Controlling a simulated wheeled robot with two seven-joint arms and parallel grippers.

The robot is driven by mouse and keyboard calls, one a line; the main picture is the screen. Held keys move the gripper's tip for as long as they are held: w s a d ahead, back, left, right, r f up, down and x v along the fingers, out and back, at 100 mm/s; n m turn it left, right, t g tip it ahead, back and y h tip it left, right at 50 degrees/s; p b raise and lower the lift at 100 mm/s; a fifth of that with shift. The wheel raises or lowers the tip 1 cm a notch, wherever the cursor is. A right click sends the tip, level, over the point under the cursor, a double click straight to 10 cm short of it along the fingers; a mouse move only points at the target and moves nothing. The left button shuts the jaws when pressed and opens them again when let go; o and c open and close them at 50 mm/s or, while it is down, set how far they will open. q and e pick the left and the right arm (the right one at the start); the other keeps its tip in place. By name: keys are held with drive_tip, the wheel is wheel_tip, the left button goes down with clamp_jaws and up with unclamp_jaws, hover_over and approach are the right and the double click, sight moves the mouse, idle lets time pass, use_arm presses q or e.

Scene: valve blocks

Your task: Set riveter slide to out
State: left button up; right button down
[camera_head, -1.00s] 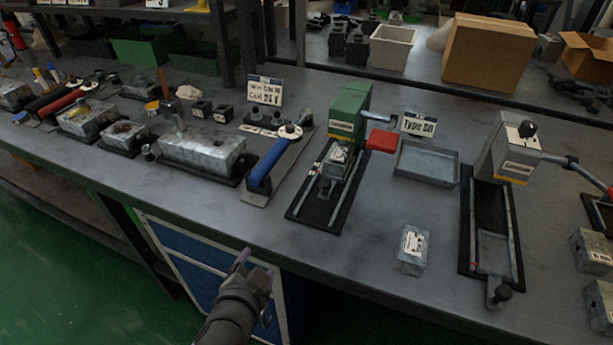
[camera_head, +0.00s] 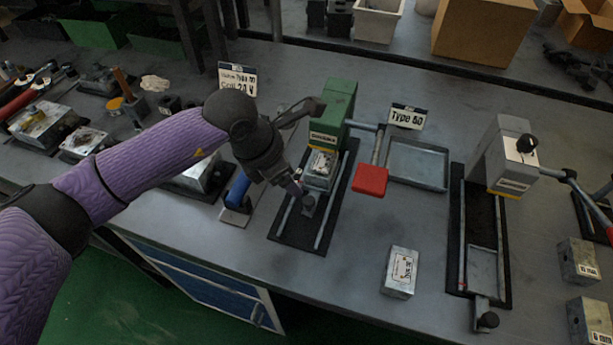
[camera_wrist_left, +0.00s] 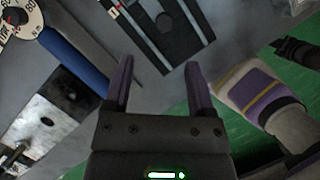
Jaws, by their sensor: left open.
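The green press (camera_head: 332,112) stands behind a black base with two rails (camera_head: 325,232). A slide carrying a small metal block (camera_head: 321,170) sits far back on these rails, close to the press. A grey press (camera_head: 505,150) at right has its own railed base, with a slide (camera_head: 483,268) at the near end and a dark knob. I cannot read which press is the riveter. My left gripper (camera_head: 299,190) is open, just left of the green press's slide front, partly hiding it. Its purple fingers show empty in the wrist view (camera_wrist_left: 158,68), pointing toward a black slotted base (camera_wrist_left: 160,30).
A red handle (camera_head: 370,180) hangs right of the green press. A blue-handled wrench (camera_head: 238,190) lies left, under my arm. An empty tray (camera_head: 417,180) and a loose metal block (camera_head: 400,272) stand between the presses. Bare bench lies around that block.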

sight(308, 200)
use_arm(q)
drive_tip(key=b+x, duration=0.1)
drive_tip(key=x, duration=0.2)
drive_tip(key=b+x, duration=0.1)
drive_tip(key=x, duration=0.2)
drive_tip(key=b+x, duration=0.1)
drive_tip(key=x, duration=0.2)
drive_tip(key=shift+s+d+f, duration=0.2)
drive_tip(key=shift+d, duration=0.05)
use_arm(e)
drive_tip(key=f, duration=0.1)
drive_tip(key=s+d+f, duration=0.1)
drive_tip(key=f, duration=0.1)
drive_tip(key=shift+s+d+g, duration=0.3)
drive_tip(key=shift+s, duration=0.05)
use_arm(q)
drive_tip(key=shift+c, duration=0.2)
clamp_jaws()
drive_tip(key=shift+r, duration=0.1)
